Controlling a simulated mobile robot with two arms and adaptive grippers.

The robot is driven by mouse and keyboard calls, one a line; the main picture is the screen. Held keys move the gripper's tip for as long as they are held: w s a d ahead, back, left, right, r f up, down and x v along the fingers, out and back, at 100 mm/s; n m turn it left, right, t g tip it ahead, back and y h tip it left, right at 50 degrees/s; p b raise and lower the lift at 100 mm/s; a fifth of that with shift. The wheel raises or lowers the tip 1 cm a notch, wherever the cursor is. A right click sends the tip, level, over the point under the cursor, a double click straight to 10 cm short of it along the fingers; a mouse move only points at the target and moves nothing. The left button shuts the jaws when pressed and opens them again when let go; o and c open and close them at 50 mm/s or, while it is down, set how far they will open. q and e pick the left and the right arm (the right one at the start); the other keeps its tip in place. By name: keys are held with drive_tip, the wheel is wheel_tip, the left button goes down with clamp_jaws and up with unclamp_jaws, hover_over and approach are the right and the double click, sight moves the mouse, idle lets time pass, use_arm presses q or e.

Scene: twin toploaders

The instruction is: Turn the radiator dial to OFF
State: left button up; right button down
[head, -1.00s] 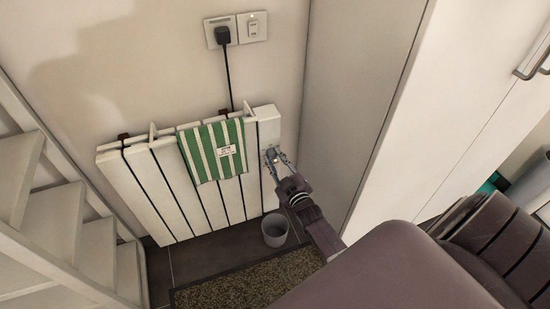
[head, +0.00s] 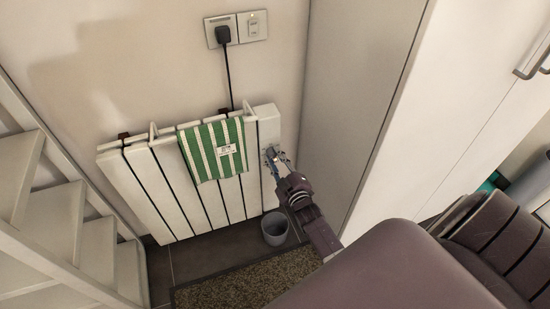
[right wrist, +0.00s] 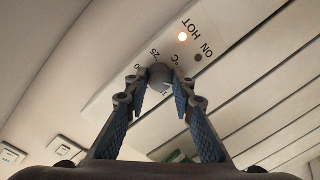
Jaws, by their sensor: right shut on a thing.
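The white slatted radiator (head: 160,205) hangs on the wall in the head view, with its control panel (head: 267,118) at the right end. The panel also shows in the right wrist view (right wrist: 222,45), with "HOT", "ON" and "°C" markings and a lit orange lamp by "HOT". The round grey dial (right wrist: 160,76) sits between the fingertips of my right gripper (right wrist: 157,84), which is shut on it. In the head view my right gripper (head: 274,158) reaches the panel and covers the dial. The dial's exact setting cannot be read. My left gripper is not in view.
A green-and-white striped towel (head: 213,150) hangs over the radiator. A grey bin (head: 275,229) stands on the floor under my right arm, near a brown mat (head: 240,283). White stairs (head: 60,215) are at the left, a tall cabinet (head: 350,90) at the right.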

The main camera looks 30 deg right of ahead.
drive_tip(key=c, duration=1.7)
unclamp_jaws()
drive_tip(key=shift+o, duration=0.4)
drive_tip(key=shift+s, duration=0.1)
drive_tip(key=v, duration=1.1)
drive_tip(key=shift+s, duration=0.4)
drive_tip(key=shift+a, duration=0.1)
